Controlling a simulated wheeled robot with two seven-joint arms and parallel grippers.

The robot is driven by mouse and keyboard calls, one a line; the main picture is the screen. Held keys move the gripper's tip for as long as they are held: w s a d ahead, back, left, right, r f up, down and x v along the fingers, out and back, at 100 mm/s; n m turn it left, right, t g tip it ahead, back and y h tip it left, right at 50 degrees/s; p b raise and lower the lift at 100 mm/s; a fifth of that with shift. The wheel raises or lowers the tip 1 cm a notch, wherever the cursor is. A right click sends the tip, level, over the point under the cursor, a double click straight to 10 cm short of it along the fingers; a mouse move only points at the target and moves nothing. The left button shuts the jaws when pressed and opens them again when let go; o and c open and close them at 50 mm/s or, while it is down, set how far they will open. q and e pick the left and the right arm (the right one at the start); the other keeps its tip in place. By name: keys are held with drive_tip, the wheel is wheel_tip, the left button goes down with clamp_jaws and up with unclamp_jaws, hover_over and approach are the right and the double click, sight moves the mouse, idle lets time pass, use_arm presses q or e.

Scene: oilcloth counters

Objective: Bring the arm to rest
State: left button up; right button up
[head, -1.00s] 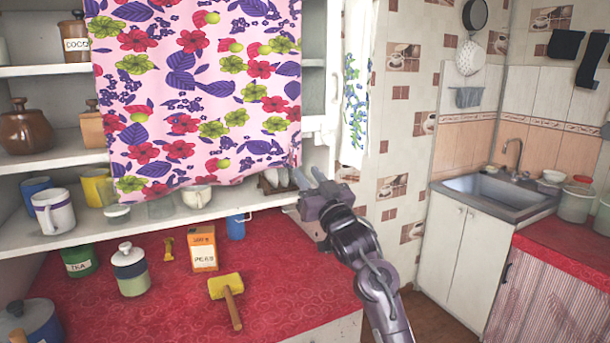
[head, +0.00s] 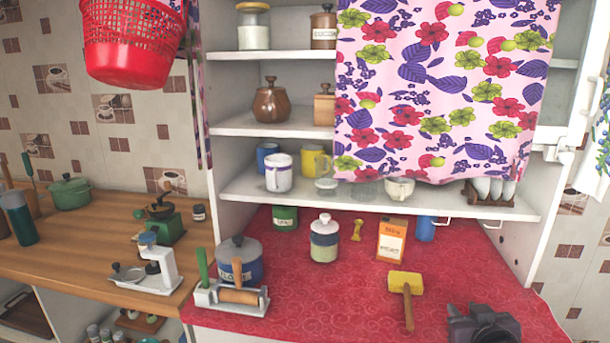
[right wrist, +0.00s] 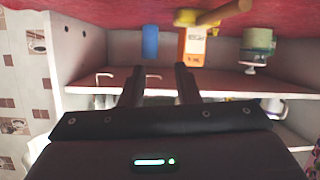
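My right gripper (head: 483,323) shows at the bottom right of the head view, low over the front of the red counter (head: 290,290). Its fingers are hard to make out there. In the right wrist view my right gripper (right wrist: 160,69) has its two fingers apart, with nothing between them. That view looks upside down, with the red counter at the top. The fingers point toward the shelves, apart from the objects. My left gripper does not show in either view.
A shelf (head: 330,198) with mugs hangs above. A wooden counter (head: 80,245) is at left.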

drive_tip(key=s+a+f+n+g+y, duration=0.1)
drive_tip(key=s+a+f+g, duration=0.55)
drive_tip(key=s, duration=0.55)
drive_tip(key=s+a+f+n+g+y, duration=0.1)
drive_tip(key=s+a+f+g, duration=0.3)
drive_tip(key=s+a+f, duration=0.5)
drive_tip(key=s+d+f+g, duration=0.1)
drive_tip(key=s+f, duration=0.2)
drive_tip(key=f, duration=1.3)
drive_tip(key=s+d+f+g, duration=0.1)
drive_tip(key=s+f, duration=0.2)
drive_tip(key=f, duration=1.3)
drive_tip(key=s+d+f, duration=0.2)
drive_tip(key=s+f, duration=0.6)
drive_tip(key=s, duration=0.1)
drive_tip(key=s+d+f, duration=0.1)
drive_tip(key=s+f, duration=0.6)
drive_tip(key=s, duration=0.2)
drive_tip(key=shift+s+d+f+n, duration=0.25)
drive_tip(key=shift+d+f+n, duration=0.05)
drive_tip(key=shift+d+f, duration=0.05)
